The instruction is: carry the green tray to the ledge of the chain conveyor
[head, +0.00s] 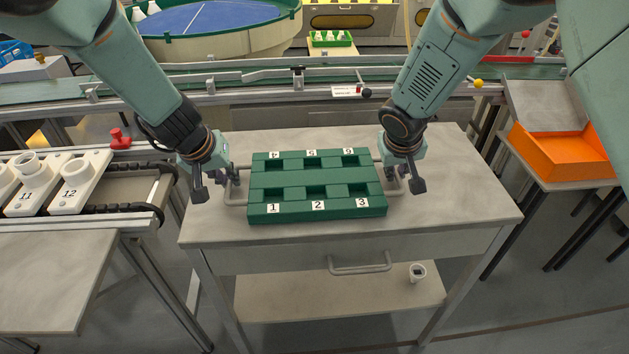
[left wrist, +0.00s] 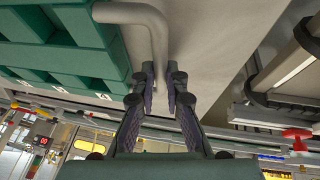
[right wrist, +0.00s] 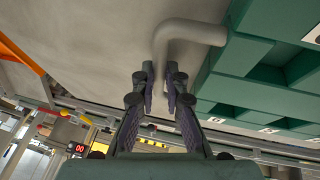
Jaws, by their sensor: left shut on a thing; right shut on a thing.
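The green tray (head: 315,183) sits on a grey-topped cart. It has six empty square pockets with number labels and a grey bar handle at each side. My left gripper (head: 232,176) is shut on the left handle, which also shows between its fingers in the left wrist view (left wrist: 158,50). My right gripper (head: 394,172) is shut on the right handle, also seen in the right wrist view (right wrist: 160,45). The chain conveyor (head: 110,210) stands left of the cart, carrying white holders marked 11 and 12. A flat grey surface (head: 50,275) lies in front of it.
The cart top (head: 450,180) is bare around the tray. A gap separates the cart from the chain conveyor. A red knob (head: 120,140) stands on the conveyor's back edge. An orange bin (head: 560,150) is at the right. A rail conveyor (head: 260,80) crosses behind.

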